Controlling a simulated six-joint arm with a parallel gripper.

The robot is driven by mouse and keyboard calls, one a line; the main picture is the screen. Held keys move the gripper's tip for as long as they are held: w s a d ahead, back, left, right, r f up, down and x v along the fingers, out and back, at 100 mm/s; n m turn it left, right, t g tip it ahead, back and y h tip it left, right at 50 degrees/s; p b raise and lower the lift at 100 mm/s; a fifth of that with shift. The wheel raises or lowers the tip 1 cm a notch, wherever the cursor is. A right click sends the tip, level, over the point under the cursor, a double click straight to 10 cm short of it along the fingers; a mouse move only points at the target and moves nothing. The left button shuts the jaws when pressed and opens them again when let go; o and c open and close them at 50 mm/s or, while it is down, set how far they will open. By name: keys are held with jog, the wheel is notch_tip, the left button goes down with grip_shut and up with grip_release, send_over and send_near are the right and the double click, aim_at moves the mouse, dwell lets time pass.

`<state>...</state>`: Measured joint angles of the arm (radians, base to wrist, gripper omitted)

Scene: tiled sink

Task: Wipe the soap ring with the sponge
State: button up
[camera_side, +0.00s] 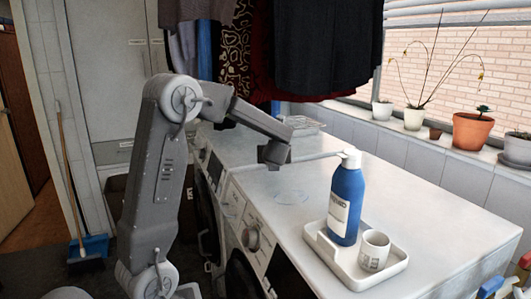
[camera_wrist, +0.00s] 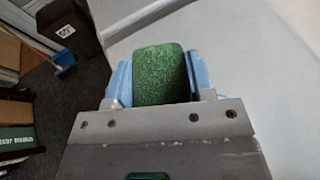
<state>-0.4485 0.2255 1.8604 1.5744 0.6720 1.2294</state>
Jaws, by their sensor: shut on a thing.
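My gripper (camera_wrist: 158,77) is shut on the green sponge (camera_wrist: 160,72), which sits between two blue fingers in the wrist view. In the side view my gripper (camera_side: 275,155) is above the white top of the machines, near its front edge. I cannot make out the sponge there. The soap ring (camera_side: 292,197) shows as a faint round outline on the white top, below and slightly right of my gripper. I cannot pick out the ring in the wrist view.
A white tray (camera_side: 312,232) holds a blue pump bottle (camera_side: 346,203) and a white cup (camera_side: 374,250), right of the ring. A wire rack (camera_side: 303,124) lies at the back. Potted plants (camera_side: 472,131) line the window sill. The top is clear around the ring.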

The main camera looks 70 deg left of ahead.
aim_at(275, 200)
jog(key=s+d+f+m+t+h, duration=0.1)
jog(key=d+f+m+t+h, duration=0.1)
jog(key=d+m+t, duration=0.3)
jog(key=shift+n+g, duration=0.7)
jog(key=shift+s+d+f, duration=0.1)
jog(key=shift+d+f, duration=0.1)
jog(key=shift+f, duration=1.15)
jog(key=shift+s+d+f, duration=0.1)
jog(key=shift+d+f, duration=0.15)
jog(key=shift+f, duration=1.05)
jog(key=shift+d+f, duration=0.2)
jog(key=shift+f, duration=1.15)
jog(key=shift+w+f, duration=0.15)
jog(key=shift+w, duration=5.15)
jog(key=shift+s, duration=5.1)
jog(key=shift+s+a, duration=0.2)
jog(key=shift+s, duration=0.05)
jog(key=shift+w+a, duration=0.2)
jog(key=shift+a, duration=0.05)
jog(key=shift+w+d, duration=0.1)
jog(key=shift+w, duration=5.15)
jog(key=shift+s, duration=5.45)
notch_tip(275, 200, up, 8)
